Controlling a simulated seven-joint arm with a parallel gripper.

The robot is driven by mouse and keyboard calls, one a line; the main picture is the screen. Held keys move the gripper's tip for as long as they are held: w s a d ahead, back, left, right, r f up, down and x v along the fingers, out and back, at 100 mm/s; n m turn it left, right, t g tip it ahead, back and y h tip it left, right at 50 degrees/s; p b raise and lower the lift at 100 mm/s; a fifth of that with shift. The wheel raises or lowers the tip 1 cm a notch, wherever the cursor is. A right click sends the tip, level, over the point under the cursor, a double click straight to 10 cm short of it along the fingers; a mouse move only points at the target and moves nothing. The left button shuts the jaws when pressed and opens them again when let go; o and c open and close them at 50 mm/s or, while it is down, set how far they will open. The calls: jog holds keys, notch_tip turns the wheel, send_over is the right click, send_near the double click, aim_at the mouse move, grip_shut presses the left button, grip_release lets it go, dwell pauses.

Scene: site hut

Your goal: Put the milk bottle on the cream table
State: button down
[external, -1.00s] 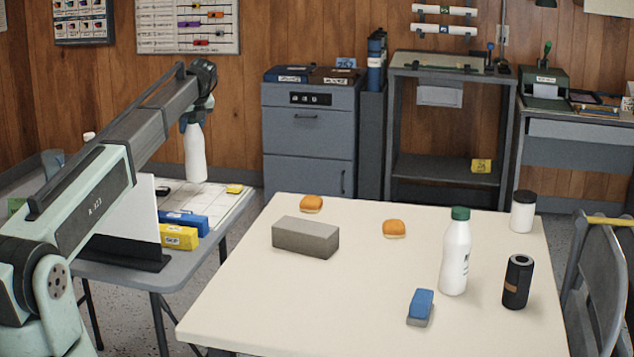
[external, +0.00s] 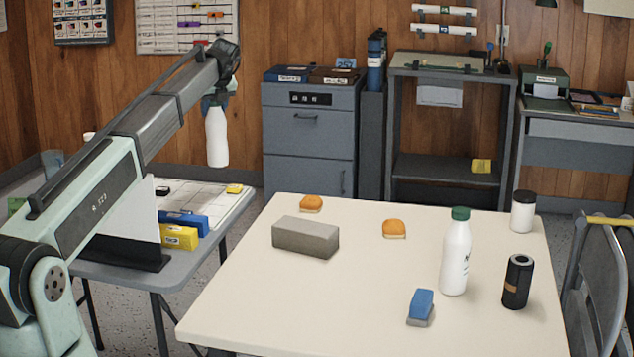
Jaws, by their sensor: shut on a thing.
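A white milk bottle (external: 217,139) hangs upright in my gripper (external: 214,103), in the air between the grey side table and the cream table (external: 370,290). My gripper is shut on the bottle's top, and the fingers hide its cap. A second white bottle with a green cap (external: 456,255) stands upright on the right part of the cream table.
On the cream table are a grey block (external: 305,237), two orange-topped buns (external: 394,229), a blue and grey eraser-like block (external: 420,307), a black can (external: 517,282) and a white jar with a dark lid (external: 523,212). The table's front left and middle are clear.

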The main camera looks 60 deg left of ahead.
jog(key=w+d+r+m+t, duration=0.1)
jog(key=w+d+m, duration=0.1)
jog(key=w+d, duration=0.6)
jog(key=w+d+m+t, duration=0.1)
jog(key=w+d, duration=0.5)
jog(key=d, duration=0.5)
jog(key=w+d+r+m+t+h, duration=0.1)
jog(key=w+d+m, duration=0.15)
jog(key=d, duration=1.35)
jog(key=w+d+m+t+h, duration=0.15)
jog(key=w+d, duration=0.25)
jog(key=d, duration=1.2)
jog(key=s+d+m, duration=0.1)
jog(key=s+d, duration=0.2)
jog(key=d, duration=0.4)
jog(key=s+d, duration=0.4)
jog(key=d, duration=0.2)
jog(key=s+a+f+n+g+y, duration=0.1)
jog(key=s+f+n+g+y, duration=0.15)
jog(key=s, duration=0.55)
notch_tip(320, 180, down, 9)
jog(key=shift+w+a+t+h, duration=0.2)
jog(key=shift+t+h, duration=0.1)
jog(key=shift+h, duration=0.1)
jog(key=shift+f, duration=0.15)
